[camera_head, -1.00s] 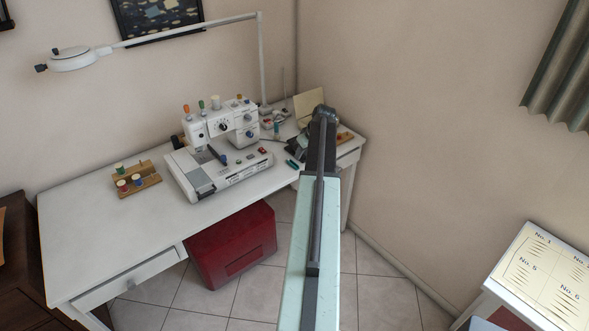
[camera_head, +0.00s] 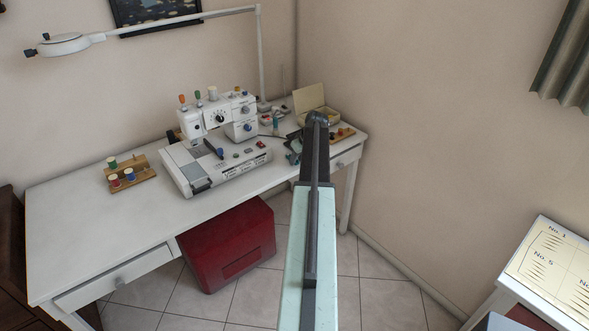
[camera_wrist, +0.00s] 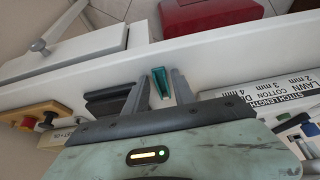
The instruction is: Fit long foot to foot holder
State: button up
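A white sewing machine (camera_head: 190,170) stands on the white desk (camera_head: 80,220); a small blue part (camera_head: 219,153) shows near its needle area. Its foot holder is too small to tell. A teal piece (camera_wrist: 161,88) shows between the two dark fingers of my gripper (camera_wrist: 158,75) in the wrist view, close to the right finger with a gap to the left one. The fingers stand apart over the desk's front strip. I cannot tell which piece is the long foot. In the head view my arm hides most of the gripper area.
A spool rack (camera_head: 130,176) stands at the left, and an open box (camera_head: 318,112) and a wooden tray (camera_head: 343,134) at the far right end. A lamp (camera_head: 65,44) reaches over the desk. A red chest (camera_head: 228,245) sits underneath. The desk's left part is clear.

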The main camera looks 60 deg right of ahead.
grip_shut()
jog(key=shift+s+r+p, duration=0.1)
jog(key=shift+r+p, duration=0.35)
jog(key=shift+p, duration=0.05)
dwell(0.5)
jog(key=shift+r+p, duration=2.45)
jog(key=shift+r, duration=0.05)
